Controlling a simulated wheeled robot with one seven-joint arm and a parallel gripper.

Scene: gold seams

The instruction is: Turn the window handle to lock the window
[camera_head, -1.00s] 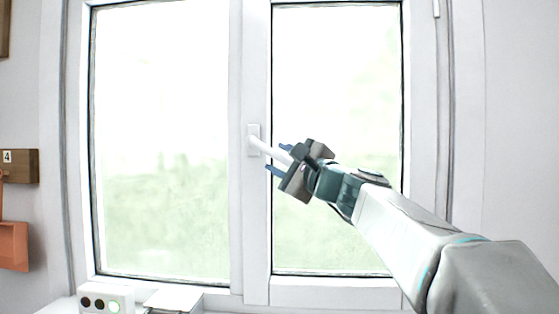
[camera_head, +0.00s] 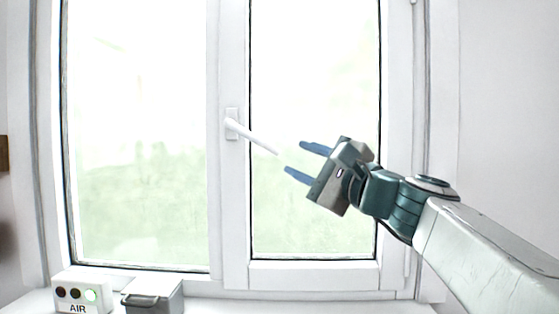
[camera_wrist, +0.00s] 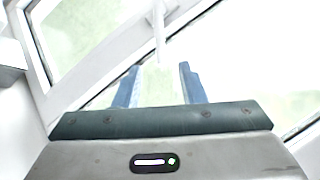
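The white window handle (camera_head: 251,136) sits on the middle frame between two panes. Its lever slants right and a little down from its base plate (camera_head: 232,124). My gripper (camera_head: 301,160) is open and empty, to the right of and just below the lever's free end, with a gap between them. Its two blue fingers point left toward the handle. In the wrist view, the fingers of my gripper (camera_wrist: 158,84) stand apart with nothing between them, and the white lever (camera_wrist: 159,35) shows beyond them. The window (camera_head: 137,150) looks closed.
A brown wooden piece (camera_head: 3,154) shows at the left edge. The space before the panes is clear.

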